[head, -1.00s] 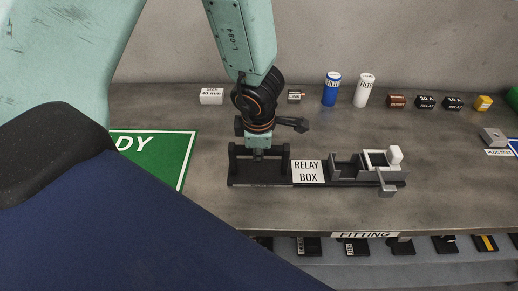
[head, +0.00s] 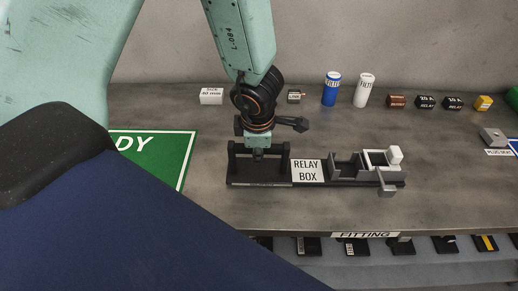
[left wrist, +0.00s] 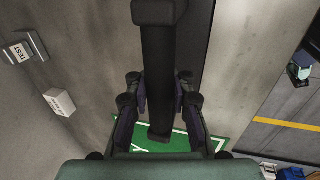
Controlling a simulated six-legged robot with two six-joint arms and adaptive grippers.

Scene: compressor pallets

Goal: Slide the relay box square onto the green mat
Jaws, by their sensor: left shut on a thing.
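The relay box (head: 307,171) is a long dark tray with a white label and a raised handle bar at its left end. It lies on the grey bench, right of the green mat (head: 186,143) and apart from it. My left gripper (head: 258,153) is shut on the handle bar, which also shows as a black bar (left wrist: 159,70) between the fingers in the left wrist view. The mat's left part is hidden in the head view; its green also shows in the left wrist view (left wrist: 213,147). My right gripper is not in view.
A white box (head: 211,96), a blue filter (head: 331,90), a white filter (head: 364,90) and several small relays stand along the back. A grey block (head: 493,138) is at the right. The bench between relay box and mat looks clear. The front edge carries a FITTING label (head: 364,235).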

